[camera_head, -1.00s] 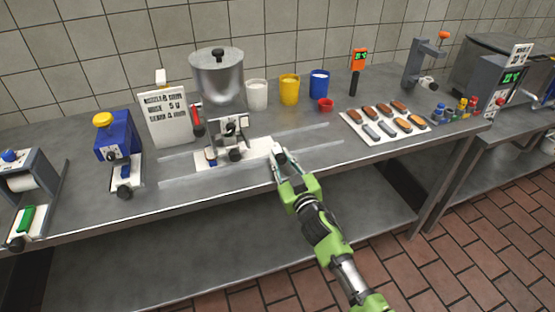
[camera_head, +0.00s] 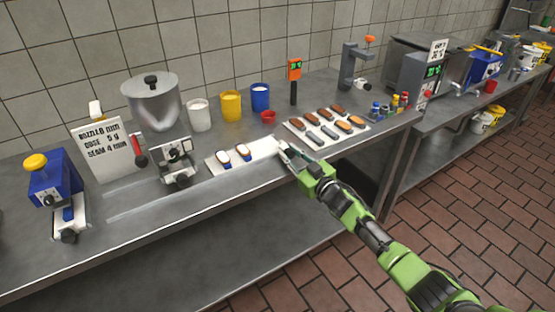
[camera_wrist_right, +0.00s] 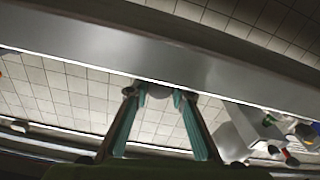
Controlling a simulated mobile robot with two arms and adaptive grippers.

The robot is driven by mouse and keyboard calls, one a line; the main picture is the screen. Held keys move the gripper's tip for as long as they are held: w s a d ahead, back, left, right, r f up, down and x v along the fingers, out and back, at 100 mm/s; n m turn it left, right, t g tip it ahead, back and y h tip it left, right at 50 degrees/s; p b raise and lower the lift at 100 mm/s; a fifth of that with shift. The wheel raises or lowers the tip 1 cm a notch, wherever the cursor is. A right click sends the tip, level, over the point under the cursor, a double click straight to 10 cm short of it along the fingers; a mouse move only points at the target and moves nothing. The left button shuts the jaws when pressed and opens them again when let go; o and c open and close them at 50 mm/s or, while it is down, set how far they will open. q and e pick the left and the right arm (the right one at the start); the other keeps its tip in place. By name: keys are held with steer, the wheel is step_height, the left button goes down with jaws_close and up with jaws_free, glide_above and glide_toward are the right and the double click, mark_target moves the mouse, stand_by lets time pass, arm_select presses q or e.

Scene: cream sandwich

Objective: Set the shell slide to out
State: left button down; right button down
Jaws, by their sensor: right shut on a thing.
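The shell slide (camera_head: 263,153) is a white plate on the steel counter, reaching out to the right of the small grey filling head (camera_head: 176,160). My right gripper (camera_head: 286,150) is at the slide's right end. The fingers partly hide the knob in the head view. My left gripper is out of view.
A tray of brown and grey bars (camera_head: 330,124) lies behind and right of my gripper. White, yellow (camera_head: 231,106) and blue tubs stand behind the slide. A blue machine (camera_head: 55,178) stands at left. The counter's front strip is clear.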

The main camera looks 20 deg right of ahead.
steer(key=shift+w+d, duration=0.1)
steer(key=shift+d, duration=0.45)
steer(key=c, duration=1.8)
jaws_free()
steer(key=v, duration=1.2)
